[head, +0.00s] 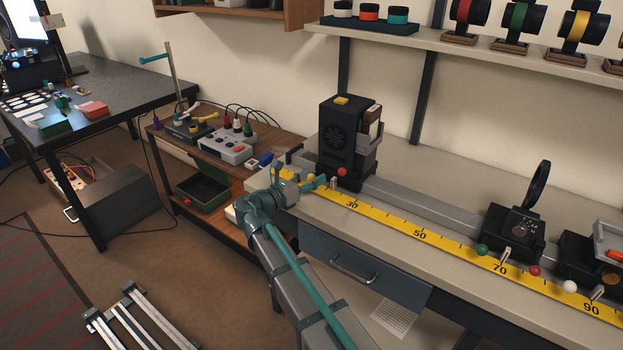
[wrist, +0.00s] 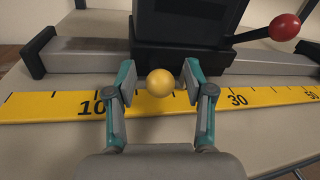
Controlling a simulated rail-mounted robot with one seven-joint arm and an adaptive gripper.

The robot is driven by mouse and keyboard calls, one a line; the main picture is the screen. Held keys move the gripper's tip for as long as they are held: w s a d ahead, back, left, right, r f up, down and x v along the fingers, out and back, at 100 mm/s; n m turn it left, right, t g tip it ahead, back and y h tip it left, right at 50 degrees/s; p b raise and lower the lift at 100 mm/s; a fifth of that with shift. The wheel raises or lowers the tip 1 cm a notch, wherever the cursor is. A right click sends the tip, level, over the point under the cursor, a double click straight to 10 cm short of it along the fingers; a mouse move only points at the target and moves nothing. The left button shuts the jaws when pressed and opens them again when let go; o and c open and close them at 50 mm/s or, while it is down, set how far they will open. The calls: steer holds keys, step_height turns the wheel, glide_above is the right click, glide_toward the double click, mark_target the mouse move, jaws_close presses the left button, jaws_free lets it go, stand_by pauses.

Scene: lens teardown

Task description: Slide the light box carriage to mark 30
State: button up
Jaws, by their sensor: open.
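The light box (head: 340,128) is a tall black box on a black carriage that sits on the grey rail near its left end. In the wrist view the carriage (wrist: 180,58) stands behind a yellow ball knob (wrist: 160,82). My gripper (wrist: 160,84) is open, with one finger on each side of this knob and a visible gap to both. In the head view my gripper (head: 302,182) is at the front left of the carriage. The yellow scale (head: 400,228) runs in front of the rail. Mark 30 (wrist: 237,100) is right of my fingers; 10 is left.
A red ball knob (wrist: 285,27) on a lever sticks out right of the carriage. The rail (head: 430,205) is clear up to a black lens carriage (head: 513,232) near 70. A side table with a control box (head: 228,146) stands to the left.

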jaws_close()
stand_by(0.4)
steer(key=p, duration=0.4)
glide_toward(348, 180)
steer(key=x, duration=0.4)
steer(key=shift+w+d, duration=0.2)
steer(key=shift+d, duration=0.1)
jaws_free()
